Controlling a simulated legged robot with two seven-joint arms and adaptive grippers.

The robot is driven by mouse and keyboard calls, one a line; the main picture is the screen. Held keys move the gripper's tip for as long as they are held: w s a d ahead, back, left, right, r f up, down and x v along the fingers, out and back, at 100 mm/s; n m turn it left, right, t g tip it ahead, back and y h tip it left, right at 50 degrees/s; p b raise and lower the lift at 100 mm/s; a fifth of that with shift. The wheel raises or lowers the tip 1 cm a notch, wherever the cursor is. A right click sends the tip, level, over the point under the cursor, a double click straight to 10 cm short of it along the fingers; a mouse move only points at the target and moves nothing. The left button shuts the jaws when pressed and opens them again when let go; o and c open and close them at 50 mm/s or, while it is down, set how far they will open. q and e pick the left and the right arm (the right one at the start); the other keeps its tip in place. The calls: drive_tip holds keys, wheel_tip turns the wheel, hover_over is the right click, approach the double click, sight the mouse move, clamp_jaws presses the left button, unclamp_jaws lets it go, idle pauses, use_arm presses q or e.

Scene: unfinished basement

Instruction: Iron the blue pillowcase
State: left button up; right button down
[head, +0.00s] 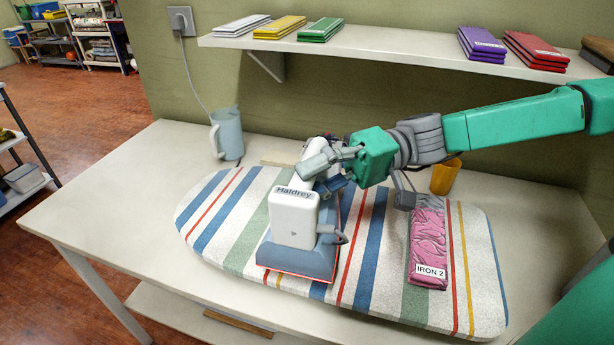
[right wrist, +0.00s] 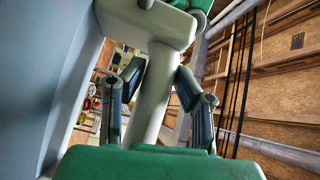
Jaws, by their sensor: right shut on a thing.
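The iron (head: 293,215), white and grey-blue with "Haldrey" on it, is on the striped ironing board (head: 215,207), left of its middle. A thin red edge shows along its base. My right gripper (head: 328,170) is shut on the iron's handle; in the right wrist view its two fingers stand either side of the pale handle (right wrist: 153,100). I cannot pick out a blue pillowcase; the iron hides the board beneath it. A wrinkled pink folded cloth (head: 428,243) labelled "IRON 2" lies on the right part of the board. My left gripper is not in view.
A grey-blue jug (head: 229,138) and an orange cup (head: 446,177) stand behind the board on the white table (head: 110,215). The wall shelf (head: 385,47) above holds several folded cloth stacks. A cord runs down from the wall socket (head: 182,21). The table's left end is clear.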

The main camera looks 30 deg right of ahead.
drive_tip(key=shift+r, duration=0.1)
drive_tip(key=shift+a+r, duration=0.1)
drive_tip(key=shift+a, duration=0.55)
drive_tip(key=shift+d+f+b, duration=0.4)
drive_tip(key=shift+d+f, duration=0.05)
drive_tip(key=shift+d, duration=0.05)
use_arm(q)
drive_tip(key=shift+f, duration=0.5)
use_arm(e)
drive_tip(key=shift+f, duration=0.15)
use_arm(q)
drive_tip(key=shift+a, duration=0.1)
use_arm(e)
drive_tip(key=shift+a, duration=0.1)
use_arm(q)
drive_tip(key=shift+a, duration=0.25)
use_arm(e)
drive_tip(key=shift+a, duration=0.3)
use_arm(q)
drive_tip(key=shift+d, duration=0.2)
use_arm(e)
drive_tip(key=shift+d, duration=0.35)
